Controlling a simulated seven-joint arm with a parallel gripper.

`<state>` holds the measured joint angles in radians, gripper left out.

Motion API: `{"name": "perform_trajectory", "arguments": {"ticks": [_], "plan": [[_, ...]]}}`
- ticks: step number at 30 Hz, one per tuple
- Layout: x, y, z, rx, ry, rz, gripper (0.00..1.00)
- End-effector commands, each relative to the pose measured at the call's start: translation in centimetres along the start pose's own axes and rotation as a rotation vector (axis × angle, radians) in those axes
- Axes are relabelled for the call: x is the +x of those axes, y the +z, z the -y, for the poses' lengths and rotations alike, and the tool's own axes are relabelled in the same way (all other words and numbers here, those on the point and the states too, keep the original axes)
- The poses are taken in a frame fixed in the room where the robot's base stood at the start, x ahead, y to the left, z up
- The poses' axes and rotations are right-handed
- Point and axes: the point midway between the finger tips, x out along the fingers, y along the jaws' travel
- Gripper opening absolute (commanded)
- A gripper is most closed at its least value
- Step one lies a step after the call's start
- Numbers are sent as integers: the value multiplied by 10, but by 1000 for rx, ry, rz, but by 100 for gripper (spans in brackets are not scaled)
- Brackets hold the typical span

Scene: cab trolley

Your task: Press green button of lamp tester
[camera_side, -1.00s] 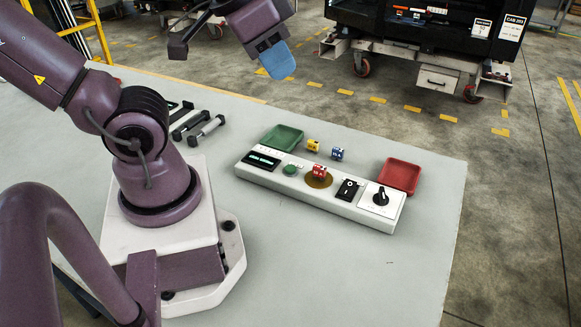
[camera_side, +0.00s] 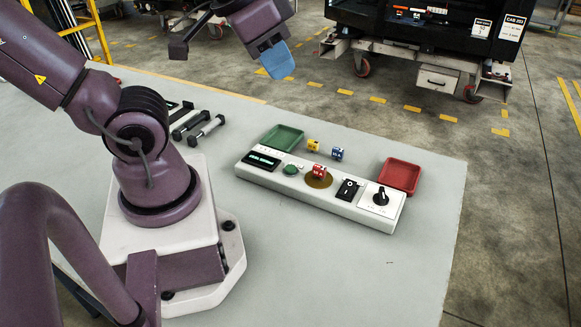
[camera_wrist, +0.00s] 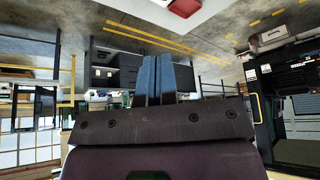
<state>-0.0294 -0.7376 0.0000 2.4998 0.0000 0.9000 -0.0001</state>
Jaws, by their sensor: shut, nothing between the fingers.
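The lamp tester (camera_side: 328,207) is a long white panel on the grey table. Its green button (camera_side: 291,170) is near the left end, beside a dark display (camera_side: 261,160) with lit green text. A red block (camera_side: 318,172) stands on a round brass-coloured pad (camera_side: 324,182) in the panel's middle. A black rocker switch (camera_side: 348,189) and a black knob (camera_side: 380,199) are to the right. My gripper (camera_side: 281,70) has blue fingers, is shut and empty, and hangs high above the table's far edge, well away from the button. The wrist view shows its blue fingers (camera_wrist: 163,80) together.
A green tray (camera_side: 283,138), a yellow block (camera_side: 313,145), a blue block (camera_side: 337,153) and a red tray (camera_side: 400,176) lie behind the panel. Dark bars (camera_side: 199,125) lie at the left. The table's front right is clear.

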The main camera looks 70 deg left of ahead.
Motion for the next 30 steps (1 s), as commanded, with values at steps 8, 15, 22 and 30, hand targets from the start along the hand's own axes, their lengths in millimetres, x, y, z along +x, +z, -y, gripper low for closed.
{"name": "perform_trajectory", "arguments": {"ticks": [8, 15, 22, 30], "plan": [[50, 15, 41, -321, -12, 253, 0], [99, 31, 66, -973, 77, 461, 0], [146, 44, 93, -1785, 139, 616, 0], [199, 49, 140, -2871, 190, 733, 0]]}}
